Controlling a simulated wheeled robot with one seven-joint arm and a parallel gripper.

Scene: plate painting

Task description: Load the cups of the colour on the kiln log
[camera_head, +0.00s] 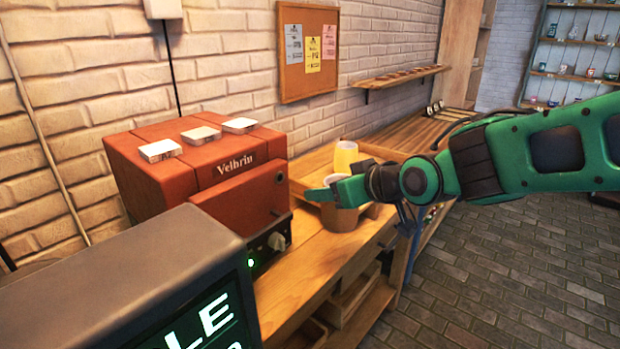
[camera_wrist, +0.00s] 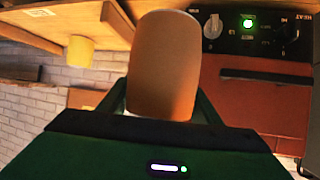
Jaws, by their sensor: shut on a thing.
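My gripper (camera_head: 338,192) is shut on a terracotta-coloured cup (camera_head: 340,219) in front of the kiln's right side. The cup also fills the middle of the wrist view (camera_wrist: 163,65), between my fingers. I cannot tell whether its base touches the bench. The kiln log cannot be identified for certain.
A dark screen (camera_head: 205,325) with cut-off pale lettering stands at the lower left. Several white blocks (camera_head: 201,135) lie on the kiln. A corkboard (camera_head: 308,50) with blue, yellow and pink sheets hangs on the wall. The wooden bench (camera_head: 290,285) has bare room in front of the cup.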

